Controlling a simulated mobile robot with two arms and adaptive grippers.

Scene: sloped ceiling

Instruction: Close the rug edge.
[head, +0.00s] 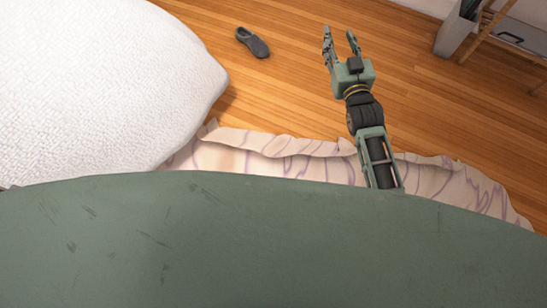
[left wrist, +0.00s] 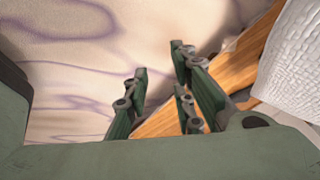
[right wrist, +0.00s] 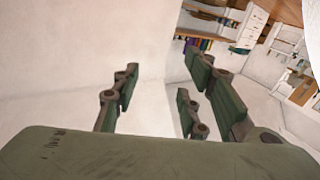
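The rug (head: 330,168) is cream with purple wavy lines and lies on the wooden floor in front of my base. Its far edge (head: 290,146) is curled and rumpled. My right gripper (head: 341,40) is open and empty, above the floor beyond the rug; its forearm passes over the rug edge. In the right wrist view its fingers (right wrist: 155,95) are apart with nothing between them. My left gripper is not visible in the head view. In the left wrist view its fingers (left wrist: 162,95) are apart and empty, with the patterned rug (left wrist: 75,70) and a strip of floor behind them.
A white textured bed or cushion (head: 90,85) fills the upper left. A dark shoe (head: 252,42) lies on the wooden floor (head: 290,85). A grey bin (head: 456,32) and a wooden-legged stand (head: 485,30) are at the upper right. The floor between the shoe and the rug is clear.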

